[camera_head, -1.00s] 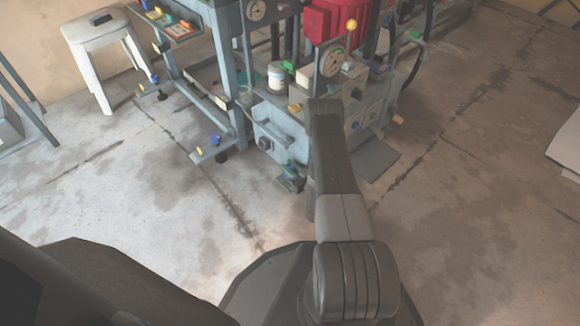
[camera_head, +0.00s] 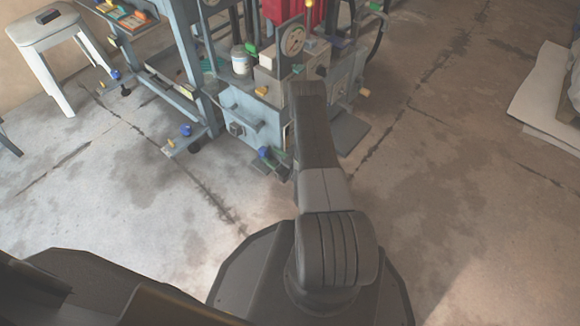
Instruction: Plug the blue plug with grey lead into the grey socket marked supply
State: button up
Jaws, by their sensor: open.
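My arm rises from the bottom centre and covers part of the machine; my gripper is not visible at its far end. Several small blue parts show: one at a low foot (camera_head: 186,130) left of the machine, one (camera_head: 264,152) by the machine's base, one (camera_head: 115,75) near the stool. I cannot tell which, if any, is the blue plug, and no grey lead can be made out. A small dark square fitting (camera_head: 236,129) sits on the machine's front face. No supply marking is readable, so I cannot pick out the grey socket.
The blue-grey press machine (camera_head: 240,105) stands at the top centre with a gauge (camera_head: 292,40) and a white tub (camera_head: 240,60). A white stool (camera_head: 45,30) is at the upper left. A pale slab (camera_head: 545,95) lies at the right. The concrete floor between is clear.

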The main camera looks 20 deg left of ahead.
aim_at(266, 153)
jog(key=p+v, duration=0.2)
jog(key=v, duration=0.7)
jog(key=b+x, duration=0.4)
jog(key=x, duration=1)
jog(key=shift+a+f+b, duration=0.1)
jog(key=shift+a+b, duration=0.05)
jog(key=shift+b, duration=0.15)
jog(key=shift+d, duration=0.2)
dwell(0.4)
